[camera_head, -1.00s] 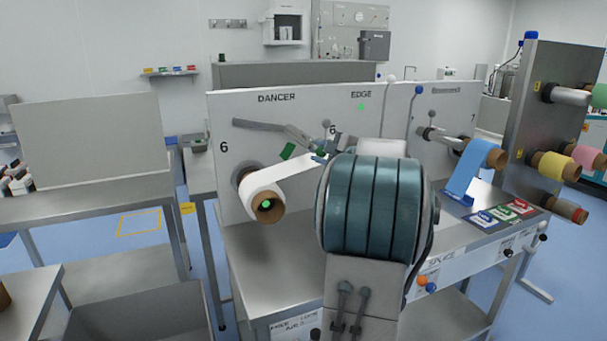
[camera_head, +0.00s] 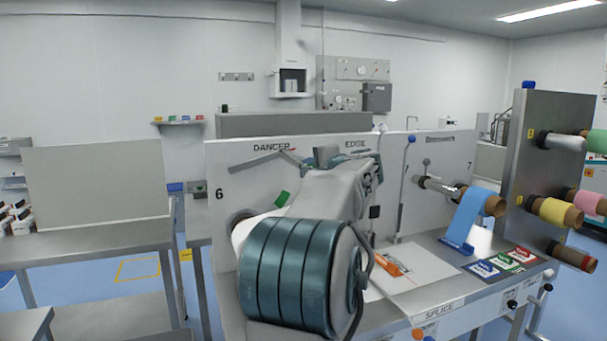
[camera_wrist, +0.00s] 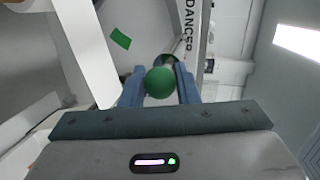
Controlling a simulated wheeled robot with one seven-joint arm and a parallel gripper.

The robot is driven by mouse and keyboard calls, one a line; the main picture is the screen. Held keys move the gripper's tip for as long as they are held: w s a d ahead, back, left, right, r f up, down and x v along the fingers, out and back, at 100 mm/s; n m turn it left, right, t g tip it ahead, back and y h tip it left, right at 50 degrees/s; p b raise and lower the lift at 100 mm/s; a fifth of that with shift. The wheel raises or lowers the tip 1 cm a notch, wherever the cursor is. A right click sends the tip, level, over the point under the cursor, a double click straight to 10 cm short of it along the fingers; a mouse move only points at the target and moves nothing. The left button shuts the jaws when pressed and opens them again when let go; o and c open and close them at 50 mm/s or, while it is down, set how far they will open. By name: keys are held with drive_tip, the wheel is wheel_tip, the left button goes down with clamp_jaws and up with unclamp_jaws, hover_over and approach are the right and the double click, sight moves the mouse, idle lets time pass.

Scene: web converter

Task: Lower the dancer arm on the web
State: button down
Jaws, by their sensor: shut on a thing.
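The dancer arm (camera_head: 258,159) is a thin grey bar on the pale panel, below the DANCER label. In the head view it slopes up to the right, and its right end is hard to make out near my gripper (camera_head: 324,156). In the wrist view the blue fingers of my gripper (camera_wrist: 160,88) are shut on a round green knob (camera_wrist: 160,82). The join between knob and bar is not clear. The white web (camera_wrist: 88,45) runs down the left of the wrist view. In the head view its roll (camera_head: 241,228) is mostly hidden behind my arm.
A green patch (camera_head: 282,198) is on the panel (camera_head: 222,178). To the right are a blue web (camera_head: 470,216), a steel post with coloured rolls (camera_head: 535,190) and coloured cards on the bench. An empty-topped table (camera_head: 100,233) stands at the left.

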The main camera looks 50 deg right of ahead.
drive_tip(key=shift+r, duration=0.1)
drive_tip(key=c, duration=1.1)
unclamp_jaws()
drive_tip(key=shift+c, duration=0.2)
drive_tip(key=b+v, duration=0.2)
drive_tip(key=v, duration=1.2)
